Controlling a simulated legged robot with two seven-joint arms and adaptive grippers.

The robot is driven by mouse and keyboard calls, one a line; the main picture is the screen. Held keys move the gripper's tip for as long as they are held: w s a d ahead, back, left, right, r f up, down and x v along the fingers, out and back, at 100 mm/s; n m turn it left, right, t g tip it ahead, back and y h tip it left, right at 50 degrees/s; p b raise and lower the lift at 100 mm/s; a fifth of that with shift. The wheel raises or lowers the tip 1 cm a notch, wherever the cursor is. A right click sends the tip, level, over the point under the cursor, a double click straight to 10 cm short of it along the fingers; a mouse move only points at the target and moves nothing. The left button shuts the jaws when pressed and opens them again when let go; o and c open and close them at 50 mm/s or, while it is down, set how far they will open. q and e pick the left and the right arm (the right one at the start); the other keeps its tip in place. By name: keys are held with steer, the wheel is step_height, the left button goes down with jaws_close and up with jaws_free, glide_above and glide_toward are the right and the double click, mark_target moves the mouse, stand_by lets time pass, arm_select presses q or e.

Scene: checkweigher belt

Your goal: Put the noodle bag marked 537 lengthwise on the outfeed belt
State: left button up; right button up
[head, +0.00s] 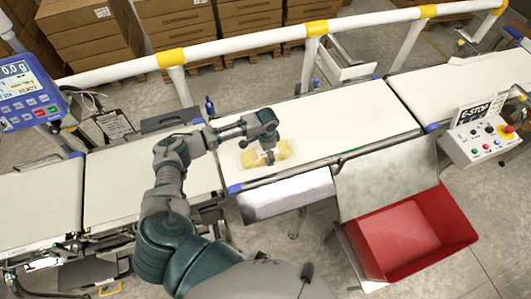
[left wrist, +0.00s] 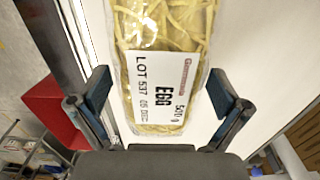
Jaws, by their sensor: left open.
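The noodle bag (head: 283,150) is clear with yellow noodles and lies flat near the front-left part of the long white belt (head: 350,115), its length roughly along the belt. In the left wrist view my left gripper (left wrist: 160,100) is open, with one finger on each side of the bag's near end and gaps visible. My right gripper is not in view.
A display (head: 28,92) reading 0.0 g stands at the left beside shorter belts (head: 110,190). A red bin (head: 410,235) and an E-stop box (head: 485,132) are at the right. A white guard rail (head: 250,42) runs behind the belts. The long belt is clear right of the bag.

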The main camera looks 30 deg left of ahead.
arm_select(q)
step_height(320, 180, up, 10)
steer(key=shift+a+r, duration=0.2)
steer(key=shift+r, duration=0.45)
steer(key=shift+d, duration=0.2)
